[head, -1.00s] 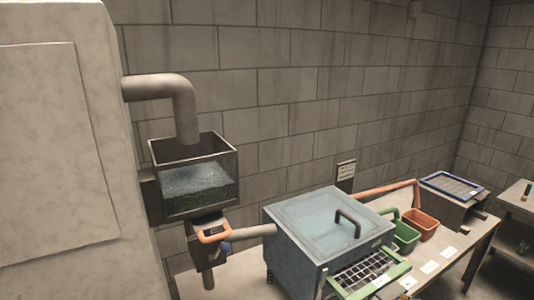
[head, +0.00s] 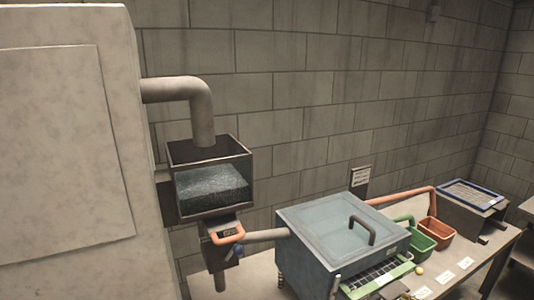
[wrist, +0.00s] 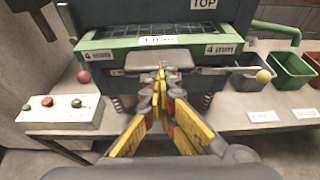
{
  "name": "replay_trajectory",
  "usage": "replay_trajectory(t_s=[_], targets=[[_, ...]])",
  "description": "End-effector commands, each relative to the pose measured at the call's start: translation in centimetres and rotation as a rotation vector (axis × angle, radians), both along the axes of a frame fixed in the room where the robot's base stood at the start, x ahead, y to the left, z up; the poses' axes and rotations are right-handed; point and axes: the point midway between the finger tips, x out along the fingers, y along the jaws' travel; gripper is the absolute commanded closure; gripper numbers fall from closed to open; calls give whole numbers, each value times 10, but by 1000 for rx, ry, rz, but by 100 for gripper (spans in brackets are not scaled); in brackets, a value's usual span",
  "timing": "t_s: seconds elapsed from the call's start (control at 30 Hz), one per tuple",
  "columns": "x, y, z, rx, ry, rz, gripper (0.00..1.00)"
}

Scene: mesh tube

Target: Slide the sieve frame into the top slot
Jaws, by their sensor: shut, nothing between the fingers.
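The green sieve frame (wrist: 175,49), marked 4 mm at both ends, spans the upper wrist view at the front of the blue-grey box. In the head view its green edge and dark mesh (head: 374,273) stick out a little from the box front. A TOP label (wrist: 204,3) is on the box above it. My gripper (wrist: 161,72) is shut and empty. Its yellow fingertips are just in front of a pale tab (wrist: 150,59) below the frame's middle; I cannot tell whether they touch it.
The box (head: 335,235) has a clear lid with a handle. Green (head: 433,232) and orange (head: 439,225) bins stand right of it. A blue-rimmed sieve (head: 472,196) lies on a dark stand at far right. A button panel (wrist: 62,112) is at left in the wrist view.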

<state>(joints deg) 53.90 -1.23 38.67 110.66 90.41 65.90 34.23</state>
Motion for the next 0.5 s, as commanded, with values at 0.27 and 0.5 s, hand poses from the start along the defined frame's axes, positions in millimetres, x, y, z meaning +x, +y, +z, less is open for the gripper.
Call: replay_trajectory(t_s=[0.27, 0.5], targets=[[12, 6, 0, -1, 0, 1, 100], [22, 9, 0, -1, 0, 1, 100]])
